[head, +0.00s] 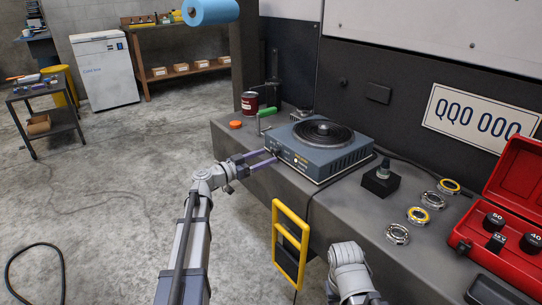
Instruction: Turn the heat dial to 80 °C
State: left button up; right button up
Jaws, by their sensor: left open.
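The heater (322,158) is a blue-grey box with a round black ringed plate (322,131) on top, standing on the grey bench. My left gripper (271,156) is open, its two purple-grey fingers pointing right at the heater's front left end. The fingertips are at or very near the front panel; I cannot tell whether they touch. The heat dial is not clearly visible; the fingertips cover that part of the panel, and its setting cannot be read. My right arm shows at the bottom, but its gripper is not in view.
A green-handled tool (267,112), a red can (250,103) and an orange cap (236,125) are left of the heater. A black block (381,181), several rings (397,234) and an open red case (503,262) lie right. A yellow frame (290,243) hangs at the bench front.

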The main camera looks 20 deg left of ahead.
aim_at(276, 152)
pick_arm(q)
jog(key=shift+x, duration=1.45)
grip_shut()
